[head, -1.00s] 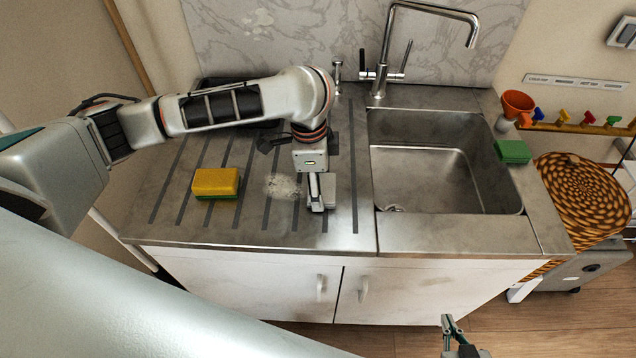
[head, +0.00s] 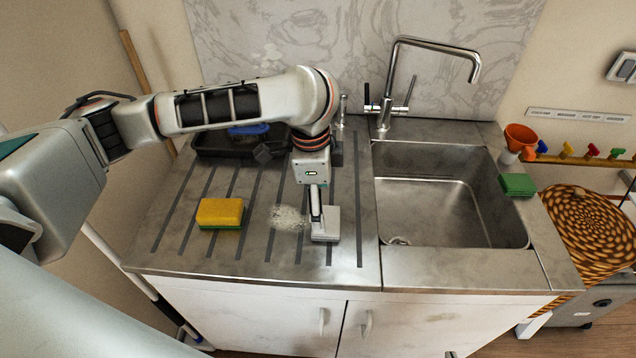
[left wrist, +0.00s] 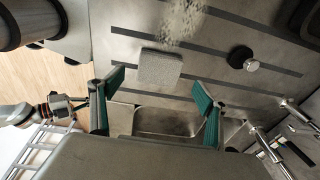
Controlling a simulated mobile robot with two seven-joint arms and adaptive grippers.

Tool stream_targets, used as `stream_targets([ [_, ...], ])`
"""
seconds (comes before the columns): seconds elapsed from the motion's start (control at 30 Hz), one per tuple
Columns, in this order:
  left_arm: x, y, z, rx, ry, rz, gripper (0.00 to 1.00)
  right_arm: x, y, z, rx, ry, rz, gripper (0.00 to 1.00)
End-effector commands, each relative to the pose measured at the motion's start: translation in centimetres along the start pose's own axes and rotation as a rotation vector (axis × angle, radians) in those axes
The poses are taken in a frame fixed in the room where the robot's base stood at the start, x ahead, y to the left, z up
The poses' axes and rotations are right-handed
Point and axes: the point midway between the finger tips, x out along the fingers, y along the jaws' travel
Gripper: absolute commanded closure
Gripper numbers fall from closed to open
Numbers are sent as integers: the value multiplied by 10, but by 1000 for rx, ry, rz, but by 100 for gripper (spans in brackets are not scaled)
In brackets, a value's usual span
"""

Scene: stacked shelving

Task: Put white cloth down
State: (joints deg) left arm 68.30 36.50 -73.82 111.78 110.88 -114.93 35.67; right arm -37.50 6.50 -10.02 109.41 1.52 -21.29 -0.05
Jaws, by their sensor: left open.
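The white cloth, a pale grey-white square pad (head: 327,228), lies on the metal counter left of the sink. My left gripper (head: 317,207) is just above and beside it, pointing down. In the left wrist view the cloth (left wrist: 160,67) lies flat beyond the spread green-padded fingers (left wrist: 160,85) and shows clear of both of them. The left gripper is open and empty. Only a tiny piece of my right gripper (head: 450,354) shows at the bottom edge of the head view; its fingers are cut off.
A yellow-green sponge (head: 220,213) and a white powdery patch (head: 288,217) are on the counter left of the cloth. The sink (head: 450,212) with its tall tap (head: 387,90) is to the right. A black tray (head: 215,145) stands behind my left arm.

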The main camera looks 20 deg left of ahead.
Motion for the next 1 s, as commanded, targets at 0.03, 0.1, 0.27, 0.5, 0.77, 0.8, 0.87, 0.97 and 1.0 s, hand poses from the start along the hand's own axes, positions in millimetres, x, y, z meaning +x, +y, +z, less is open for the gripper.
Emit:
stream_targets([
  [0.03,-12,-2,0,0,0,-6,25,0,0,0,0,0,0,100],
  [0.1,-24,-1,0,1,0,-5,25,0,0,0,0,0,0,100],
  [0.27,-46,-1,0,0,0,-3,25,0,1,0,-4,0,0,100],
  [0.5,-60,0,0,-1,-1,1,25,-1,5,2,-14,-1,1,100],
  [0.77,-61,0,0,-1,0,1,25,-1,5,1,-13,-1,2,100],
  [0.8,-61,0,0,-1,0,1,25,-1,5,1,-13,-1,3,100],
  [0.87,-61,0,0,-1,0,1,25,-1,5,1,-11,-1,3,100],
  [0.97,-61,0,0,-1,0,1,25,0,4,1,-9,0,3,100],
  [1.0,-61,0,0,-1,0,1,25,0,4,0,-7,0,3,100],
])
